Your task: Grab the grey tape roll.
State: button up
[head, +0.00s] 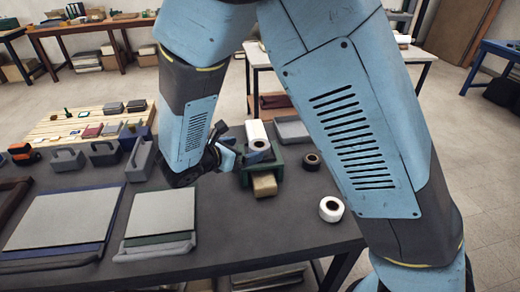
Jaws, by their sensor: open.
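No tape roll reads plainly as grey in the head view. A dark ring-shaped roll (311,161) lies on the dark table, right of a green box. A pale, near-white roll (331,209) with a dark hole lies closer to the table's right front edge. Another pale roll-like piece (257,133) sits at the green box. My gripper (245,156) is at the left side of the green box, left of both rolls on the table. It is open and its fingers are small and partly hidden; I see nothing held in it.
The green box (272,170) has a tan block (264,185) in front of it. A grey tray (291,130) lies behind. Flat grey panels (160,213) cover the front left. Grey handled containers (105,152) stand further left. Bare table (270,225) lies in front of the box.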

aim_at(257, 146)
jog(key=shift+x, duration=3.75)
jog(key=shift+a+f, duration=0.15)
jog(key=c, duration=1.1)
